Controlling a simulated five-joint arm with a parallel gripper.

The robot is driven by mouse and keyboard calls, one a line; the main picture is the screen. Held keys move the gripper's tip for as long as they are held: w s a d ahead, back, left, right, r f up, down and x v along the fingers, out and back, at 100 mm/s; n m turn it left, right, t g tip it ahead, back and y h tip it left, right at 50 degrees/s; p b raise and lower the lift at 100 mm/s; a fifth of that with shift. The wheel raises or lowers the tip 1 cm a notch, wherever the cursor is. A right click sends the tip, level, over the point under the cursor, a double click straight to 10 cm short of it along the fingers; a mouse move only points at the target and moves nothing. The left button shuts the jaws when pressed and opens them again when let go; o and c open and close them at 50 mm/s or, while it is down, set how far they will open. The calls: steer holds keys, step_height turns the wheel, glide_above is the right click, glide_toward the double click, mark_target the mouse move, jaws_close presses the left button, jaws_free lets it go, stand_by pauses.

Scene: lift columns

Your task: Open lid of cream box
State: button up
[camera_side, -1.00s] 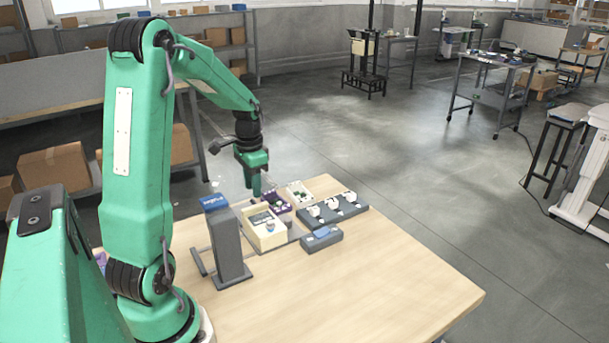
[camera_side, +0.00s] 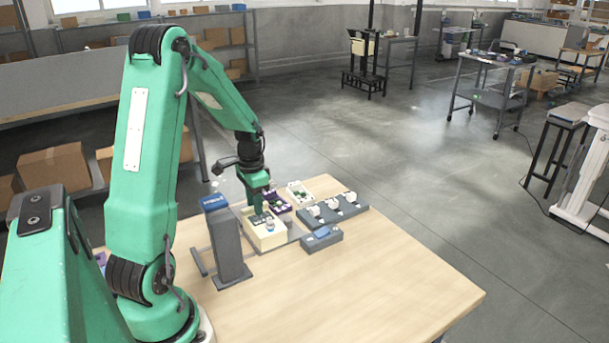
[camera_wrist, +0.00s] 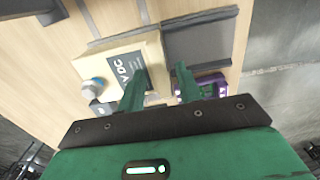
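The cream box (camera_side: 268,243) sits on the table with a dark panel and a small blue-and-white knob on its top. In the wrist view the cream box (camera_wrist: 148,44) shows its dark lettered label, and the knob (camera_wrist: 95,84) is at its left. The top looks closed. My gripper (camera_side: 257,212) is low at the box's far side, partly hiding it. In the wrist view my gripper (camera_wrist: 160,72) has its two green fingers apart, one over the box top and one to the right of its edge. I cannot tell whether they touch the box.
A purple tray (camera_wrist: 213,80) and a white tray with green items (camera_side: 299,194) are close behind the box. A dark rack with white round parts (camera_side: 348,207) and a grey block (camera_side: 321,243) stand to the right. A tall grey stand (camera_side: 230,252) is on the left. The front table is clear.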

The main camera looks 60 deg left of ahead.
mark_target(270, 221)
steer(key=shift+c, duration=0.2)
jaws_close()
steer(key=shift+d, duration=4.55)
jaws_free()
steer(key=shift+r, duration=0.15)
steer(key=shift+r, duration=2.85)
